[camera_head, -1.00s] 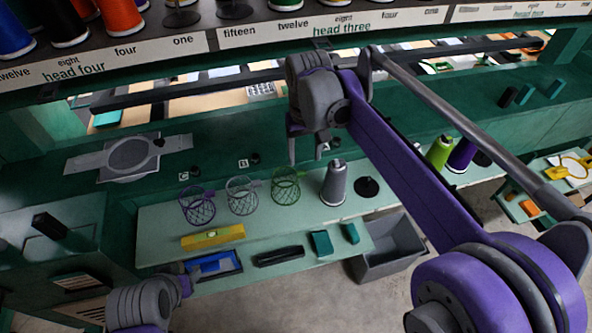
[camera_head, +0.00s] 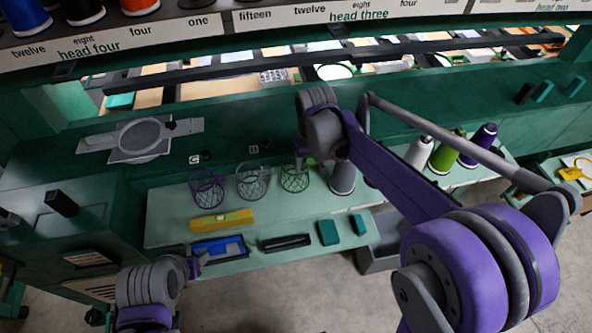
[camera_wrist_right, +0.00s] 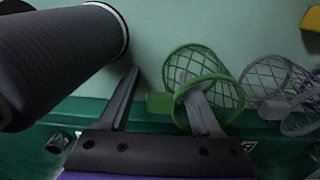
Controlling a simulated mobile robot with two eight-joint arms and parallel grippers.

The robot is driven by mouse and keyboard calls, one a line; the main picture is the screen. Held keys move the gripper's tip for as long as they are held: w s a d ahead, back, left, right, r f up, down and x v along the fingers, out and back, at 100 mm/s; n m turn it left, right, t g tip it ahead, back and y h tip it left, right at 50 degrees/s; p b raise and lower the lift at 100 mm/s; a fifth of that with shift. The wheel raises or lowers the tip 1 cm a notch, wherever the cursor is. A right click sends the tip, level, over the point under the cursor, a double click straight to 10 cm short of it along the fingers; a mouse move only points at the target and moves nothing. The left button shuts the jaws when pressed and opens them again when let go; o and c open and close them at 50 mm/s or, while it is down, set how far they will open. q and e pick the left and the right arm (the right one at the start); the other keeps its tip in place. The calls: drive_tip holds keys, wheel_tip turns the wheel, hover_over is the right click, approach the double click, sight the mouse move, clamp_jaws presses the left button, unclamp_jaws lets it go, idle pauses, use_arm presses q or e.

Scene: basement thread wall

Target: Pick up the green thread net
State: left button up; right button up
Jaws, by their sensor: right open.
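The green thread net (camera_head: 294,181) stands on the pale green shelf (camera_head: 165,222), just right of a grey net (camera_head: 252,182) and a purple net (camera_head: 206,190). My right gripper (camera_head: 309,165) is open right above and beside it, partly covering it in the head view. In the right wrist view, one finger of the right gripper (camera_wrist_right: 162,82) overlaps the ring of the green net (camera_wrist_right: 181,66); I cannot tell if it touches. The net's small green tab lies between the fingers. My left gripper (camera_head: 192,266) is low at left, near a blue tray; its jaws are unclear.
A dark grey thread cone (camera_wrist_right: 62,55) stands close beside the other right finger; it is partly hidden in the head view (camera_head: 342,180). A yellow level (camera_head: 221,222), a blue tray (camera_head: 218,248) and a black tray (camera_head: 287,243) lie in front of the nets.

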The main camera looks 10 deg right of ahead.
drive_tip(key=shift+f, duration=0.1)
drive_tip(key=shift+c, duration=0.2)
clamp_jaws()
wheel_tip(320, 180, up, 10)
drive_tip(key=shift+r, duration=0.1)
idle(0.6)
